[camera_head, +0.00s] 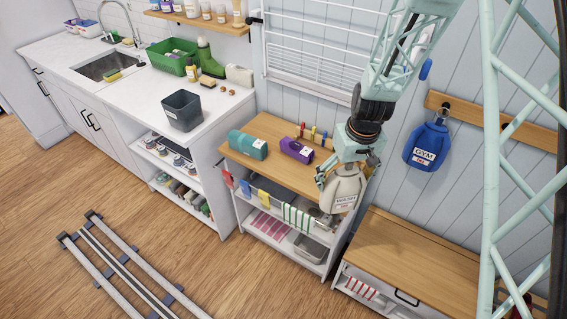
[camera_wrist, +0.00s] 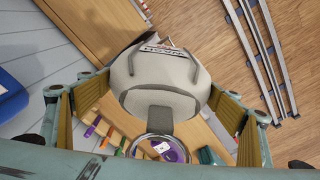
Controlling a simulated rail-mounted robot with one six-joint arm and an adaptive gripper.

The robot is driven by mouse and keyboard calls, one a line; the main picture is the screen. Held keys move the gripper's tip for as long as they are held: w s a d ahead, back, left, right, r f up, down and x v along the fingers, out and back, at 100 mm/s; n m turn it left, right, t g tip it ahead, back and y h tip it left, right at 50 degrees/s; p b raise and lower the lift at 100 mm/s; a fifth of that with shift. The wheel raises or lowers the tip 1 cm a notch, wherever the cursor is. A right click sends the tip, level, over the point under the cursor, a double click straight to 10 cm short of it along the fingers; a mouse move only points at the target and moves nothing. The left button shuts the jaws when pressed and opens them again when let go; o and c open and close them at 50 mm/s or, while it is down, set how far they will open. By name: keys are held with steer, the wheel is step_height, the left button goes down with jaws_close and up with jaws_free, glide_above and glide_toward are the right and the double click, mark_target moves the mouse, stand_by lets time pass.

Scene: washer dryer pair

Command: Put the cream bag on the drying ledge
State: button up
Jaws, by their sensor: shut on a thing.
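The cream bag (camera_head: 343,190), with a dark-lettered label, hangs below my gripper (camera_head: 347,166) in the head view. My gripper is shut on it near its top. In the wrist view the bag (camera_wrist: 160,72) lies between the two fingers, with a loop handle toward the camera. In the head view the bag is in front of the right end of a wooden-topped shelf unit (camera_head: 262,160). I cannot tell if it touches the unit. A white wire drying rack (camera_head: 305,45) is on the wall behind. I cannot tell which surface is the drying ledge.
A teal bundle (camera_head: 248,145) and a purple bundle (camera_head: 296,150) lie on the unit's top, with coloured pegs behind. A blue gym bag (camera_head: 428,146) hangs from a wall hook at right. Below it is a low wooden-topped bench (camera_head: 415,258) with a bare top.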

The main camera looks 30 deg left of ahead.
steer(key=shift+w, duration=0.1)
steer(key=w+a+f+p, duration=0.1)
steer(key=w+a, duration=0.7)
steer(key=w, duration=0.5)
steer(key=shift+w+a+f+p, duration=0.15)
steer(key=shift+w+f+p, duration=0.15)
steer(key=shift+p, duration=0.1)
steer(key=shift+r, duration=0.1)
steer(key=shift+f, duration=1.9)
steer(key=o, duration=1.1)
steer(key=shift+c, duration=0.2)
